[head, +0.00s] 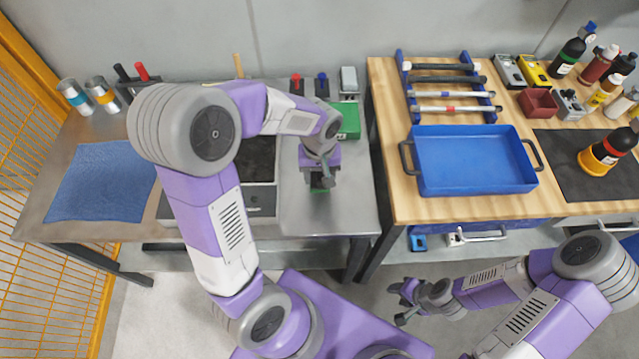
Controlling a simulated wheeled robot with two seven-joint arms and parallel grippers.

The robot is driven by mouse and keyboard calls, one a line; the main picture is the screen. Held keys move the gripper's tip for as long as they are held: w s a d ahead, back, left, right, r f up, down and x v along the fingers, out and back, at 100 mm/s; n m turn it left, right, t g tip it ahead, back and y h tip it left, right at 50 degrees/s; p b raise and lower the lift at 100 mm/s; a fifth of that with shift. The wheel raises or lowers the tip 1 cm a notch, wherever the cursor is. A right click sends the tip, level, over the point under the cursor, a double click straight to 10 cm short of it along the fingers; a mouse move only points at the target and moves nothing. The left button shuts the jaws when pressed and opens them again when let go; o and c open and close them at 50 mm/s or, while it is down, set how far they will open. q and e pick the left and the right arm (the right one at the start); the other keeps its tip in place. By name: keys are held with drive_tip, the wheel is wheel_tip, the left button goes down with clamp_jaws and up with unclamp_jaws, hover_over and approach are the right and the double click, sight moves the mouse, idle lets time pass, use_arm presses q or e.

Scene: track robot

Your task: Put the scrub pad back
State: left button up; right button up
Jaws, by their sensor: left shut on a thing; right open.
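My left gripper (320,181) points down over the metal bench, right of the dark sink-like basin. It is shut on the scrub pad (319,190), a small green thing mostly hidden under the fingers. I cannot tell whether the pad touches the bench. A green tray or holder (349,121) stands behind and to the right of the gripper, near the wall. My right gripper (401,304) is open and empty, low over the floor in front of the wooden bench.
The metal bench (350,205) is clear at its front right. A blue cloth (100,182) lies at its left. On the wooden bench are a blue tray (470,165), a tool rack (445,85) and several bottles. An orange mesh fence (45,300) stands at the left.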

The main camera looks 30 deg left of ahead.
sight(320, 182)
use_arm(q)
drive_tip(key=shift+f+b, duration=0.6)
drive_tip(key=shift+f, duration=1.35)
drive_tip(key=shift+f, duration=0.2)
drive_tip(key=o, duration=1)
drive_tip(key=shift+r, duration=0.3)
wheel_tip(320, 182, up, 12)
drive_tip(key=p, duration=0.4)
drive_tip(key=shift+f, duration=0.1)
